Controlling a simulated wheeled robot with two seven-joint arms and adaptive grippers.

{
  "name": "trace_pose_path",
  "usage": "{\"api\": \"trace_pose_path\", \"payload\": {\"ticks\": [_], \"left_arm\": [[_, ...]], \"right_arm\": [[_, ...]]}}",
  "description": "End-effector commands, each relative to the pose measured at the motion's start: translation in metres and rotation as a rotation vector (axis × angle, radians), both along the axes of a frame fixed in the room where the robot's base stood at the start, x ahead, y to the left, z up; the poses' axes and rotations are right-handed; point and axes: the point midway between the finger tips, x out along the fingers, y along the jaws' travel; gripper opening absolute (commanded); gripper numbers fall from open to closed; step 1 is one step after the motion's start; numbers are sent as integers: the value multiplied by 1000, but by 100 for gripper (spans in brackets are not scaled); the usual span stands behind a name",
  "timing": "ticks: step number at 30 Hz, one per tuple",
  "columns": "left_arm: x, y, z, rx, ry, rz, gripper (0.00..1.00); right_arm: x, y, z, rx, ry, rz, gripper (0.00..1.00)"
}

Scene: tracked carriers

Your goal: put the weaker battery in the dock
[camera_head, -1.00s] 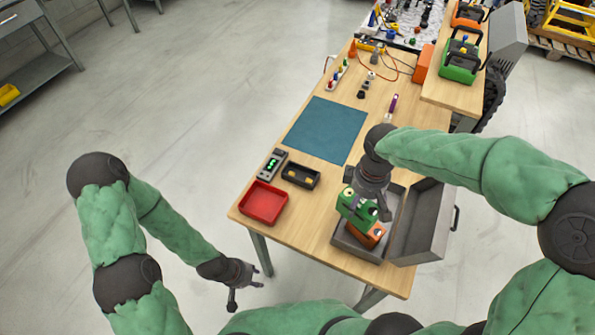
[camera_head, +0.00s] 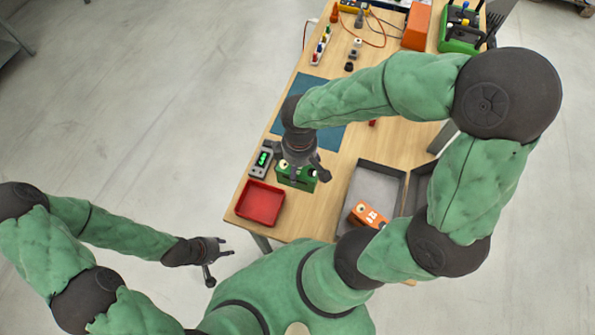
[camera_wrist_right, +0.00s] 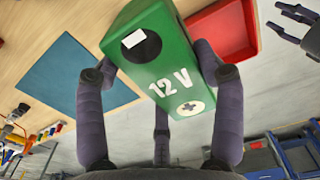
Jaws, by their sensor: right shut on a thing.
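A green battery (camera_head: 297,182) marked "12 V" is held in my right gripper (camera_head: 303,170). In the right wrist view the fingers close on both sides of the green battery (camera_wrist_right: 165,75). It is where the black dock lay earlier; the dock is hidden under it, and I cannot tell whether they touch. An orange battery (camera_head: 367,214) lies in the grey open box (camera_head: 392,166) to the right. A tester (camera_head: 262,160) with a green lit display stands just left of the green battery. My left gripper (camera_head: 212,258) is open and empty, off the table's left side.
A red tray (camera_head: 260,204) sits at the table's front left corner, close to the green battery. A blue mat (camera_head: 330,137) lies behind my right gripper. A power strip (camera_head: 320,45) and small parts lie further back.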

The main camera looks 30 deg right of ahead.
Motion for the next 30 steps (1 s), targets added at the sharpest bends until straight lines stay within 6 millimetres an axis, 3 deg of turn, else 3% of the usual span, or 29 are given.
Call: {"api": "trace_pose_path", "payload": {"ticks": [7,15,30], "left_arm": [[0,0,-10,0,-1,0,40],[0,0,-21,0,-1,0,40],[1,0,-31,0,-1,0,40]], "right_arm": [[42,-19,-20,1,-2,-4,10],[69,-31,-56,0,-1,-2,10],[87,-40,-85,0,-3,-1,10]]}}
